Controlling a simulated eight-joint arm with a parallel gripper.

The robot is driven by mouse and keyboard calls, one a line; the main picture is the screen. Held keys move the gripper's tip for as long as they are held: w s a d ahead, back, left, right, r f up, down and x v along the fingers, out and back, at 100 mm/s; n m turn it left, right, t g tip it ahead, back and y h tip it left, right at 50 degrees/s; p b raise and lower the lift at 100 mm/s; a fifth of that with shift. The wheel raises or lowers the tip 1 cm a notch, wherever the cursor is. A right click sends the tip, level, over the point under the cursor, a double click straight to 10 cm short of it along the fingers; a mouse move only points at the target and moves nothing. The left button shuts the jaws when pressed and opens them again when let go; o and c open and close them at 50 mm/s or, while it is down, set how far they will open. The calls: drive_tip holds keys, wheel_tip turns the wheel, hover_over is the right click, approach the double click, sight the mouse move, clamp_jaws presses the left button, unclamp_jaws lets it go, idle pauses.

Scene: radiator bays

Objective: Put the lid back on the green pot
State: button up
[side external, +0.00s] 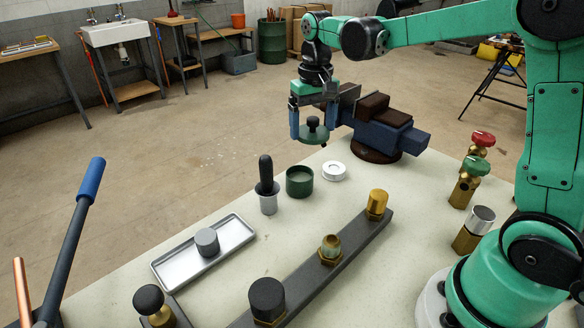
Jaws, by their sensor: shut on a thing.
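The green pot (299,187) stands upright and open on the pale bench top, left of the vise. My gripper (313,121) is shut on the dark green lid (314,136), with its blue fingers either side of the lid's knob. The lid hangs roughly level in the air, above and beyond the pot in the picture, and apart from it. The exact height of the lid over the bench is hard to tell.
A white ring-shaped roll (334,171) lies just right of the pot. A black-handled tool in a metal cup (268,200) stands close on its left. The blue vise (388,137) is right of my gripper. A metal tray (176,270) and dark bar with brass fittings (303,289) lie nearer.

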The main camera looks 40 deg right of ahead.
drive_tip(key=shift+w+a+f+n, duration=0.25)
drive_tip(key=shift+a+f, duration=0.1)
drive_tip(key=shift+a, duration=0.2)
drive_tip(key=shift+w+a+f+n, duration=0.2)
drive_tip(key=shift+a+f, duration=0.15)
drive_tip(key=shift+a, duration=0.2)
drive_tip(key=shift+f, duration=3.15)
drive_tip(key=shift+f, duration=0.15)
drive_tip(key=o, duration=1)
drive_tip(key=shift+r, duration=3.5)
